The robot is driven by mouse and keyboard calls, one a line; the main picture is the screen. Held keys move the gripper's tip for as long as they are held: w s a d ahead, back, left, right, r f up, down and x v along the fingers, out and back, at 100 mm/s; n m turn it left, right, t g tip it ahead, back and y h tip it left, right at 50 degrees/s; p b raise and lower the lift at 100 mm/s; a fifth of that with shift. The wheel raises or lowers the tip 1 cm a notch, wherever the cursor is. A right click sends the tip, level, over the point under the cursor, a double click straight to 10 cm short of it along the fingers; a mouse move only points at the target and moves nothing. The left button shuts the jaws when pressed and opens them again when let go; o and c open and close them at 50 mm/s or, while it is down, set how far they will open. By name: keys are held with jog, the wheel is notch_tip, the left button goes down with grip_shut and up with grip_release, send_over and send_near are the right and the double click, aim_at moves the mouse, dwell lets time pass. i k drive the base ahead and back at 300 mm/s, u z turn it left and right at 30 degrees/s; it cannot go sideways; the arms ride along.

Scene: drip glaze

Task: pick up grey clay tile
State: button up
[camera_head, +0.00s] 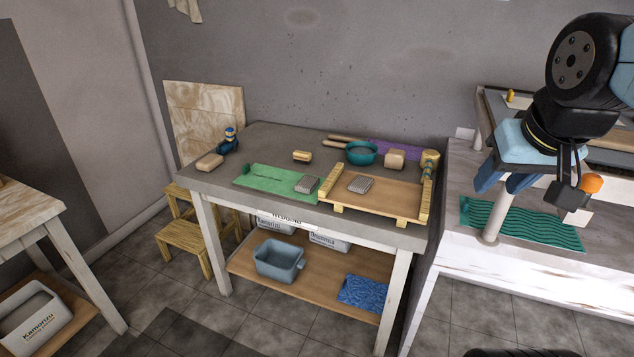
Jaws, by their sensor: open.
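Two small grey ridged tiles lie on the table. One grey tile (307,185) rests at the right end of the green mat (262,178). The other grey tile (361,184) lies on the wooden board (393,194) to its right. I cannot tell from their looks which is the clay tile meant. My gripper (504,182) hangs at the upper right, pointing down, open and with nothing visible between its blue fingers. It is well to the right of both tiles, in front of the neighbouring white bench.
The grey-topped table (270,146) also carries a teal pan (361,153), wooden blocks, a blue bottle (228,142) and a wooden roller (428,177) at the board's right side. A white bench (545,255) with a green wavy mat (530,224) stands right. Tiled floor lies open in front.

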aim_at(307, 184)
jog(key=u, duration=1.2)
jog(key=i, duration=0.15)
jog(key=z, duration=3.35)
jog(key=k, duration=0.75)
jog(key=u, duration=1.6)
jog(key=i, duration=1)
jog(key=u, duration=0.1)
